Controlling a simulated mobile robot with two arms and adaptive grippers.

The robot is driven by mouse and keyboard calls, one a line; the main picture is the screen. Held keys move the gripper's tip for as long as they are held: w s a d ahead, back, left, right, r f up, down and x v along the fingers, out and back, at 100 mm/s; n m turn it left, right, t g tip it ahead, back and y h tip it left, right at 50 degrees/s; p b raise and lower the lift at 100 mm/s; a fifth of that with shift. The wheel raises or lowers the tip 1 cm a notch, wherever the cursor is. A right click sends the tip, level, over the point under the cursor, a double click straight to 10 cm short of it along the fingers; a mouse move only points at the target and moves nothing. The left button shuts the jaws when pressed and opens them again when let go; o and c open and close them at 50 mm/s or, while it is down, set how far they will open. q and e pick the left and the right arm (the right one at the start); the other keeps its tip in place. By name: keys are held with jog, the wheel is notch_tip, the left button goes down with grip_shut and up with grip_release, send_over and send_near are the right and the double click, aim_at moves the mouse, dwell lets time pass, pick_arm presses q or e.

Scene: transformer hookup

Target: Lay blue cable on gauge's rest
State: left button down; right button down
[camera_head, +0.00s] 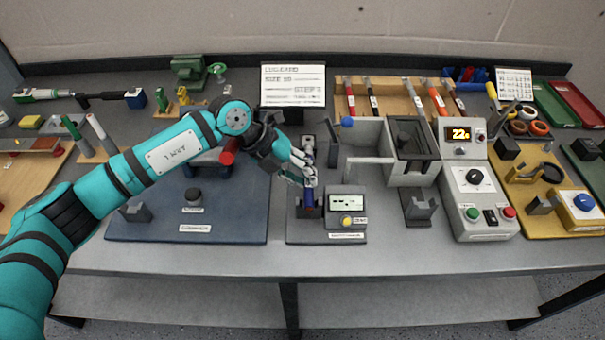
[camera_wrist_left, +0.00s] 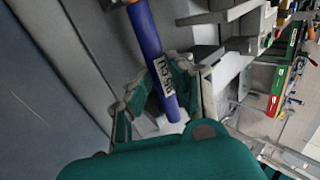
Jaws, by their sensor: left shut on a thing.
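My left gripper (camera_head: 303,173) is shut on the blue cable (camera_head: 309,197), above the gauge's grey base plate (camera_head: 297,234). The cable is a short blue rod, its near end over a dark block on that plate. I cannot tell whether it touches the rest. In the left wrist view the cable (camera_wrist_left: 148,36) runs between the two fingers (camera_wrist_left: 163,82), with a white printed label and a copper tip at the top edge. The gauge (camera_head: 346,203), with a pale display and a yellow button, stands just right of the cable. My right gripper is out of view.
A blue-grey mat (camera_head: 140,228) with a dark knob lies left of the gauge. A grey box station (camera_head: 412,170) and a controller (camera_head: 478,205) with an orange display stand to the right. Upright tools (camera_head: 103,135) stand at the left. The front table strip is clear.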

pick_arm(q)
jog(key=c, duration=1.1)
grip_release()
notch_tip(320, 180, up, 7)
jog(key=p, duration=0.4)
jog(key=shift+p, duration=0.3)
jog(key=shift+f, duration=0.1)
